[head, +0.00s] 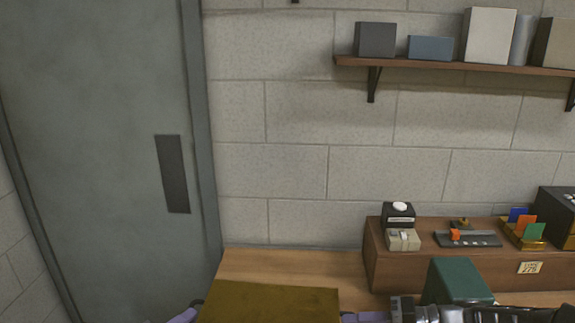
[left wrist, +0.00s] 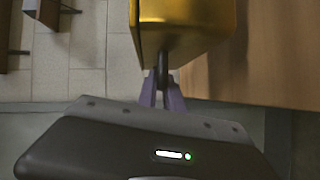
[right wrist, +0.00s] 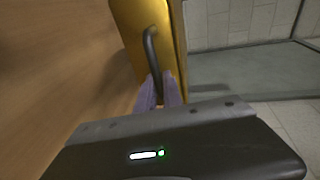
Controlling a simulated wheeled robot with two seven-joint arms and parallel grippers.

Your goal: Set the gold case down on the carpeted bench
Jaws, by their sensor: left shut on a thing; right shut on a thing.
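The gold case (head: 268,303) is at the bottom edge of the head view, in front of the wooden bench top (head: 290,264); its lower part is cut off. My left gripper (head: 196,306) is at its left side, and the left wrist view shows its purple fingers (left wrist: 163,90) shut on a dark handle of the case (left wrist: 185,22). My right gripper (head: 346,316) is at its right side, its fingers (right wrist: 157,88) shut on another dark handle (right wrist: 151,50). I see no surface that is clearly carpeted. Whether the case touches anything below is hidden.
A wooden riser (head: 385,262) with small items stands on the bench to the right. A dark green box (head: 458,281) is in front of it, close to my right arm. A wall shelf (head: 455,66) is above. A grey door (head: 105,120) is at the left.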

